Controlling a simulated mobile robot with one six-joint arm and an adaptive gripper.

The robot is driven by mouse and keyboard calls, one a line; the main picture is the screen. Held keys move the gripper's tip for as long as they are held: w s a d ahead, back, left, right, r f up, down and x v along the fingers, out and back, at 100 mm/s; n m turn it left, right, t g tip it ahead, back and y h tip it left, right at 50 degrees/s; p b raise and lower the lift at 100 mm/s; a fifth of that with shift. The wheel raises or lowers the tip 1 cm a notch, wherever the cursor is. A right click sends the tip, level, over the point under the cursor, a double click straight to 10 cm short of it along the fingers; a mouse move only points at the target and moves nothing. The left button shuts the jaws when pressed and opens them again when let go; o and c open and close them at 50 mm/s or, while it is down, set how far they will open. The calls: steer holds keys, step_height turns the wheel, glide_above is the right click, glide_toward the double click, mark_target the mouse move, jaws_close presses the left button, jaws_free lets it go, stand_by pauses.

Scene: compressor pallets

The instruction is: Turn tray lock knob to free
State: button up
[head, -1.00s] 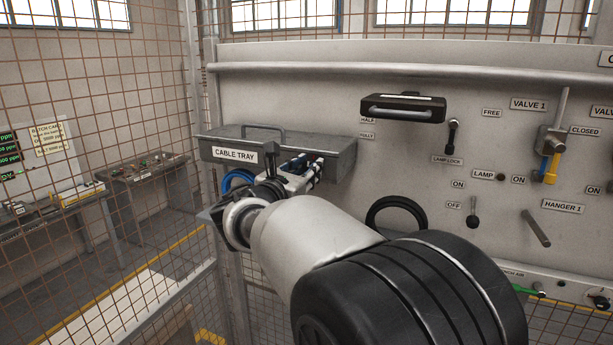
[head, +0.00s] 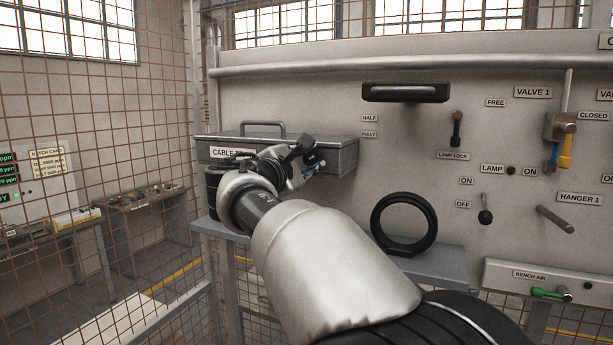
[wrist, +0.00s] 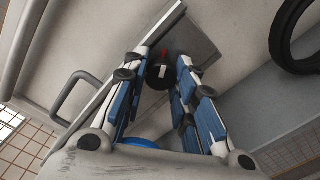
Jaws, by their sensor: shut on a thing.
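The cable tray (head: 342,160) is a grey lidded box with a handle on top, fixed at the panel's left; my arm partly covers its label. The tray lock knob (wrist: 158,74) is small and black with a red and white mark. It shows in the wrist view at the tray's front face, between my blue-padded fingers. My gripper (wrist: 170,68) is shut on it at the fingertips. In the head view my gripper (head: 312,170) is in front of the tray's right part, and the knob is hidden behind it.
A black ring (head: 432,225) stands on a grey shelf (head: 447,262) right of my arm. The panel further right carries a lamp lock lever (head: 456,130), a valve handle (head: 552,150), a hanger peg (head: 555,219) and a green bench air handle (head: 548,293). Wire mesh fencing lies left.

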steer(key=m+b, duration=0.4)
steer(key=m, duration=0.1)
steer(key=shift+m, duration=0.4)
stand_by(0.4)
steer(key=o, duration=1.1)
steer(key=shift+c, duration=0.2)
steer(key=v, duration=1.2)
steer(key=shift+r, duration=0.1)
